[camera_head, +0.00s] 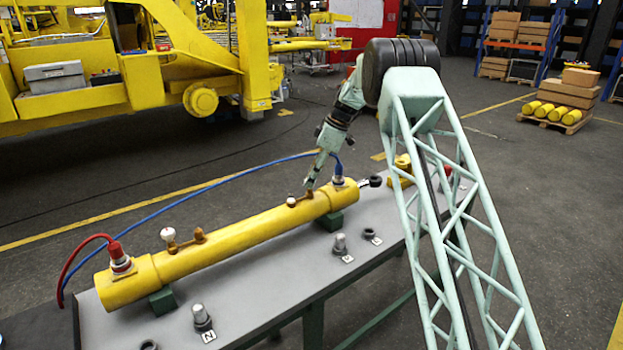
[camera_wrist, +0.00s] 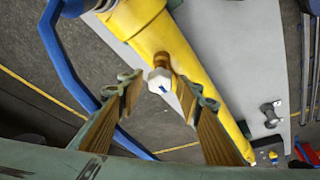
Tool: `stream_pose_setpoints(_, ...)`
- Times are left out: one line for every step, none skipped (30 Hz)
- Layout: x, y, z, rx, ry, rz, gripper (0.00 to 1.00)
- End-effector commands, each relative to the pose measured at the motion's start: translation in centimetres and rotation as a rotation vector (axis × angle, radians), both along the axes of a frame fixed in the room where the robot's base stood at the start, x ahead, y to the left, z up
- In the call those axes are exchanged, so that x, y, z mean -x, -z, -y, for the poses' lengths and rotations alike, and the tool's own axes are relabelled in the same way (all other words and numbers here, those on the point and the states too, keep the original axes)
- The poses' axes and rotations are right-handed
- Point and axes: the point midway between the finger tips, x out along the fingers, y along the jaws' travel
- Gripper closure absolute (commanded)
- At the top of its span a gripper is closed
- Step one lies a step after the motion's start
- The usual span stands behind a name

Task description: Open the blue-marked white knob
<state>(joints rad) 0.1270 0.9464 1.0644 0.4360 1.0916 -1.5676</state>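The blue-marked white knob (camera_wrist: 160,80) shows in the wrist view. It sits on a brass fitting on the yellow cylinder (camera_wrist: 160,30), and a small blue mark is on its face. My gripper (camera_wrist: 158,88) is open, one finger on each side of the knob in the picture, with visible gaps to it. I cannot tell how far the fingertips are from it in depth. In the head view my gripper (camera_head: 309,186) is just above the right part of the yellow cylinder (camera_head: 240,232), over the fitting near the blue hose; the knob is hard to make out there.
Another white knob (camera_head: 168,234) is on the cylinder's left part. A blue hose (camera_head: 190,198) arcs behind the cylinder, and a red hose (camera_head: 75,258) joins its left end. The grey table (camera_head: 270,275) holds several small metal parts along its front.

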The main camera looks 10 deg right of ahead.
Motion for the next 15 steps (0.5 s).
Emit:
stream_pose_setpoints(-0.01,-0.04,0.00,0.000,0.000,0.000,0.64)
stream_pose_setpoints(-0.01,-0.04,0.00,0.000,0.000,0.000,0.64)
stream_pose_setpoints(-0.02,-0.05,-0.01,0.000,0.000,0.001,0.64)
stream_pose_setpoints(-0.02,-0.06,-0.01,0.000,0.000,0.001,0.64)
stream_pose_setpoints(-0.02,-0.07,-0.01,0.000,0.000,0.001,0.64)
stream_pose_setpoints(-0.02,-0.07,-0.01,0.000,0.000,0.001,0.64)
stream_pose_setpoints(-0.03,-0.07,-0.02,0.000,0.000,0.001,0.64)
stream_pose_setpoints(-0.03,-0.07,-0.02,0.000,0.000,0.001,0.64)
stream_pose_setpoints(-0.03,-0.09,-0.01,0.000,0.000,0.001,0.64)
stream_pose_setpoints(-0.03,-0.11,0.00,0.000,0.000,0.001,0.64)
stream_pose_setpoints(-0.03,-0.15,0.01,-0.001,0.000,0.001,0.64)
stream_pose_setpoints(-0.03,-0.22,0.04,-0.001,0.000,0.001,0.64)
stream_pose_setpoints(-0.03,-0.29,0.08,0.000,0.001,0.002,0.64)
stream_pose_setpoints(-0.02,-0.37,0.10,0.000,0.001,0.002,0.64)
stream_pose_setpoints(0.00,-0.53,0.16,0.000,0.001,0.002,0.64)
